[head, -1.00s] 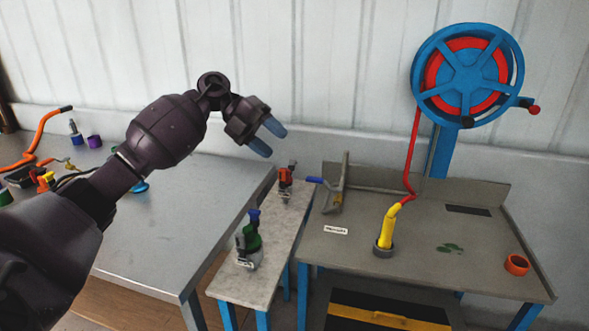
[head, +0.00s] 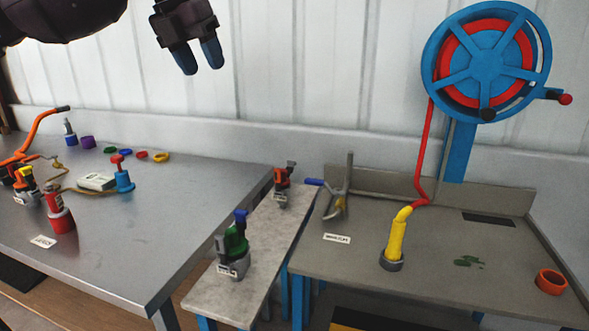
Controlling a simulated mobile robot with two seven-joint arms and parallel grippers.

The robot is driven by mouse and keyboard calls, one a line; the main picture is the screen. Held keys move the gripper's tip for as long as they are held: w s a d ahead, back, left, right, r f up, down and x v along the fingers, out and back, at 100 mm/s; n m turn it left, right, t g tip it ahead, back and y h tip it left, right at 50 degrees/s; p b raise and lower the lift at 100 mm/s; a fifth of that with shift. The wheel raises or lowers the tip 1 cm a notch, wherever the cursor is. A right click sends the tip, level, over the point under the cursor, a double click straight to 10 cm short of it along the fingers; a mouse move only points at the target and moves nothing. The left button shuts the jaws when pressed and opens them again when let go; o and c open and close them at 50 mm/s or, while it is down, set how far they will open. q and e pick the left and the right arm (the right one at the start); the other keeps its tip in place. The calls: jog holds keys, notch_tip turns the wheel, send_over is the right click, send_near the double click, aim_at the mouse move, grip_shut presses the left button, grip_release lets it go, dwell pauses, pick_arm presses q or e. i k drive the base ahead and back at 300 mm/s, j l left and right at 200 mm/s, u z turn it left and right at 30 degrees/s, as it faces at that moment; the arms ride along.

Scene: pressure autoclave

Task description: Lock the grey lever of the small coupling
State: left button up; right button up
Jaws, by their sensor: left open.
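The small coupling (head: 282,180) has an orange-red body and stands at the far end of the narrow bench. Its grey lever (head: 291,165) sits at its top; its exact angle is too small to tell. A larger green coupling (head: 236,243) with a blue lever (head: 240,217) stands nearer on the same bench. My left gripper (head: 200,65) is open and empty, high in front of the wall, up and left of the small coupling and well apart from it. My right gripper is not in view.
The steel table (head: 150,240) at left holds a red cylinder (head: 60,214), a blue valve (head: 123,178) and several coloured rings. The right table (head: 340,265) carries a yellow nozzle (head: 396,240), an orange ring (head: 551,282) and a bracket (head: 347,190) close to the small coupling. A hose reel (head: 487,62) stands behind.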

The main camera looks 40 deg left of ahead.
aim_at(291, 164)
jog(key=i+j, duration=0.25)
jog(key=i, duration=0.2)
jog(key=i+j, duration=0.2)
jog(key=i, duration=0.3)
